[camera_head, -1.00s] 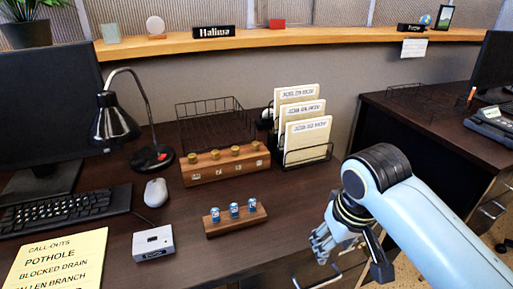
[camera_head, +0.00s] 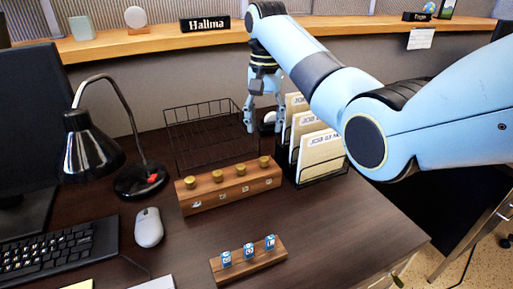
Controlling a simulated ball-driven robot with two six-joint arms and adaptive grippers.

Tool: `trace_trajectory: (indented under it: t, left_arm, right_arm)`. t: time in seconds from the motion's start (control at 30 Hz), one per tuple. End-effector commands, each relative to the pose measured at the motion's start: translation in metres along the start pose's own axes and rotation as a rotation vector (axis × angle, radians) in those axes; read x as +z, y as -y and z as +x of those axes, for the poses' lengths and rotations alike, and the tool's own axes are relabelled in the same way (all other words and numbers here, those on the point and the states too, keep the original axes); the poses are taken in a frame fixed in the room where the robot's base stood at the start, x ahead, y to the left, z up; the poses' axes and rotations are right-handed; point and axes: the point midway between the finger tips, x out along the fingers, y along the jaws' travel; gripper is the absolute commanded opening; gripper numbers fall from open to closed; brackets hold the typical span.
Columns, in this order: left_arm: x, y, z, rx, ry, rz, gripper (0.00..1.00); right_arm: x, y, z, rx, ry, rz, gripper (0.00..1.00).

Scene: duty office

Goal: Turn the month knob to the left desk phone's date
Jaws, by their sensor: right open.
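A long wooden block (camera_head: 238,197) on the dark desk carries several brass knobs in a row, among them the leftmost knob (camera_head: 190,182) and the rightmost knob (camera_head: 264,161). Small white picture labels sit on its front, too small to read, so I cannot tell which knob is the month one. My right gripper (camera_head: 263,124) is open and empty, fingers pointing down, above and behind the block's right end, apart from the knobs. No desk phone or date display can be made out in this view. My left gripper is not in view.
A black wire tray (camera_head: 206,140) stands behind the block, and a file rack with cards (camera_head: 322,156) to its right. A small wooden stand (camera_head: 250,265) with blue-and-white cubes is in front. A lamp (camera_head: 92,147) and mouse (camera_head: 148,227) are left. Bare desk lies front right.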

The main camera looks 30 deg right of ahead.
Motion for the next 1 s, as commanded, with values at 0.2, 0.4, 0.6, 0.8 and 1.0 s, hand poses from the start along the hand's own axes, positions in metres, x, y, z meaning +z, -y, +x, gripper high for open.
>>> trace_trajectory:
  t: [0.2,0.4,0.6,0.8,1.0]
  left_arm:
    - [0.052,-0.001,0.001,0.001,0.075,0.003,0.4]
    - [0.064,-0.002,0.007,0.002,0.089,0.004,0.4]
    - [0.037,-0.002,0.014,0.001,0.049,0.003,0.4]
    - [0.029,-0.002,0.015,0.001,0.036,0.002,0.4]
    - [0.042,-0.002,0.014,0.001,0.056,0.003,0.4]
  right_arm:
    - [0.001,0.0,0.035,0.002,0.004,0.0,0.47]
    - [0.001,0.0,0.076,0.001,0.002,0.0,0.47]
    - [0.001,0.0,0.1,0.0,0.0,-0.001,0.47]
    - [0.001,0.0,0.106,0.0,0.0,-0.001,0.47]
    - [0.0,0.0,0.105,0.0,-0.001,-0.001,0.43]
